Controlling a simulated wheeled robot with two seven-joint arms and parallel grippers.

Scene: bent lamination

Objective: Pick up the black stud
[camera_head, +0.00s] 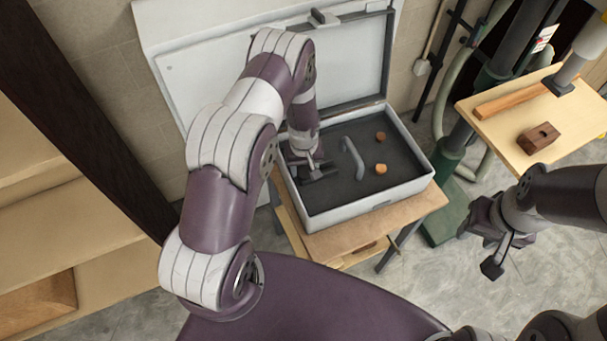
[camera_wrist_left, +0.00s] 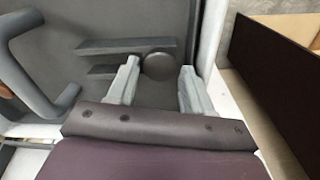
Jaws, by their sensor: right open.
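The black stud (camera_wrist_left: 157,66) shows in the left wrist view as a round dark knob on the grey floor of the open case (camera_head: 375,204). My left gripper (camera_wrist_left: 160,68) is open, with its two pale fingertips on either side of the stud and visible gaps to it. In the head view my left gripper (camera_head: 318,172) is low inside the left part of the case, and I cannot make out the stud there. My right gripper (camera_head: 486,240) is open and empty, outside the case to the right.
Dark flat bars (camera_wrist_left: 125,44) lie beside the stud. The case's wall and raised lid (camera_head: 335,60) bound the space. A wooden table (camera_head: 540,115) holds a brown block (camera_head: 538,138).

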